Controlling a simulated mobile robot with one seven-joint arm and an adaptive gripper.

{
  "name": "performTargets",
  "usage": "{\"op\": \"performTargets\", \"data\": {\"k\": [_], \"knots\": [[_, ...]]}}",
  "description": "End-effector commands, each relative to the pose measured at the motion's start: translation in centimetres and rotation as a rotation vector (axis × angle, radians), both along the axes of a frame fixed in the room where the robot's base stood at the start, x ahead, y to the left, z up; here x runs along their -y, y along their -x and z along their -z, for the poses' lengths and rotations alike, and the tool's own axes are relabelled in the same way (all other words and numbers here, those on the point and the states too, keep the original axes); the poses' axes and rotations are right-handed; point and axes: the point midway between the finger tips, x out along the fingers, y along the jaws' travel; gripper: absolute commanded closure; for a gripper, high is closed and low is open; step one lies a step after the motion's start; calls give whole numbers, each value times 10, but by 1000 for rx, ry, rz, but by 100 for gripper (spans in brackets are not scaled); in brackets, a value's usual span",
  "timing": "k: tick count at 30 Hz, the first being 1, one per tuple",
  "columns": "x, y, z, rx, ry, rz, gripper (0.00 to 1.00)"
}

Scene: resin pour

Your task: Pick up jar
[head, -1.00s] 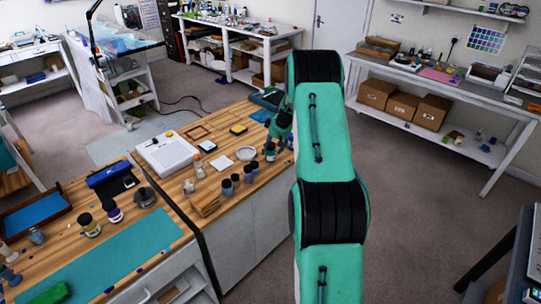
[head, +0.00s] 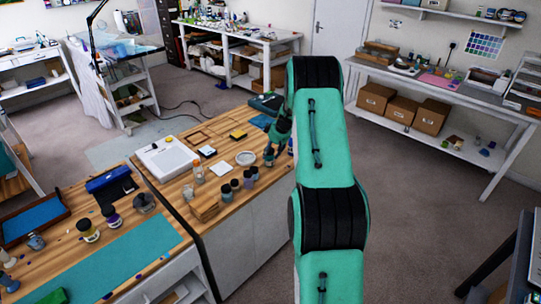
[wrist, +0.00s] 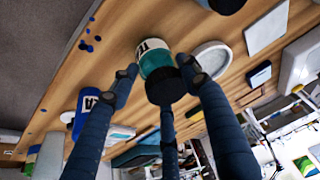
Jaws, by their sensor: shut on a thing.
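In the wrist view, a jar (wrist: 154,57) with a teal body, a white lettered label and a black cap sits between my fingers. My gripper (wrist: 162,80) is shut on it, with a finger on either side and a third finger near the cap. In the head view, my gripper (head: 270,150) is at the far right part of the wooden worktop (head: 222,208), partly hidden by my arm. The jar is small and dark there. I cannot tell whether it touches the worktop.
A round white dish (head: 246,158) is close by on the left, also in the wrist view (wrist: 209,61). Several small bottles (head: 228,192) stand nearer on the worktop. A blue labelled container (wrist: 86,108) is beside my finger. A white tray (head: 168,157) lies farther left.

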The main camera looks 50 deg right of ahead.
Motion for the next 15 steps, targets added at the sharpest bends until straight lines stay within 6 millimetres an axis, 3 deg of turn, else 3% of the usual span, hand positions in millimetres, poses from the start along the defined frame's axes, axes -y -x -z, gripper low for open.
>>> {"op": "performTargets", "data": {"k": [11,15], "knots": [[1,-1,-36,4,3,-1,81],[-9,12,-37,0,-1,0,81]]}}
